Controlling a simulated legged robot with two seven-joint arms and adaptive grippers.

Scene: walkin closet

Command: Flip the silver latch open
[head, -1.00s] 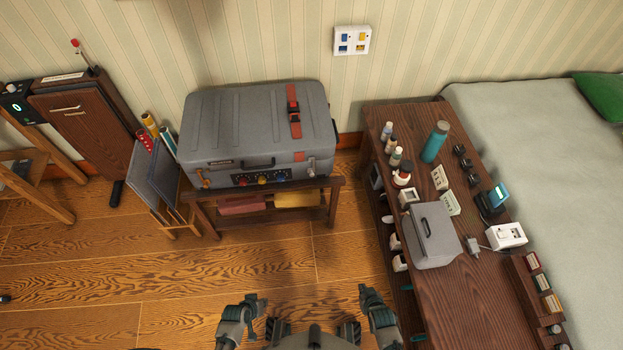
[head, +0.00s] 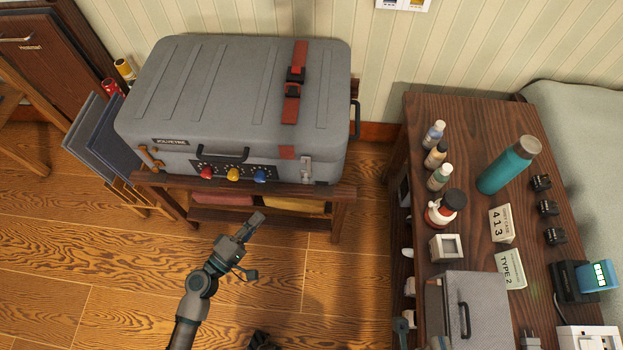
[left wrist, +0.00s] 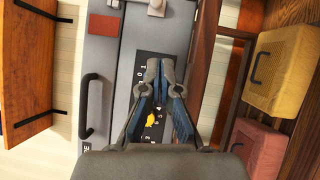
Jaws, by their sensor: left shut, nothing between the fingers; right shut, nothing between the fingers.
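The grey case (head: 220,85) stands closed on a low wooden stand. The silver latch (head: 306,168) is at the right of its front, beside the red strap's lower end. It also shows at the top edge of the left wrist view (left wrist: 156,6), partly cut off. My left gripper (head: 258,219) is shut and empty, in front of the case and below and left of the latch. In the left wrist view its closed fingertips (left wrist: 160,66) lie over the black dial panel.
Red, yellow and blue knobs (head: 233,174) and a dark handle (head: 222,154) are on the case front. A brass-coloured latch (head: 150,158) is at its left. The wooden desk (head: 455,115) with bottles and a small grey box stands at right.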

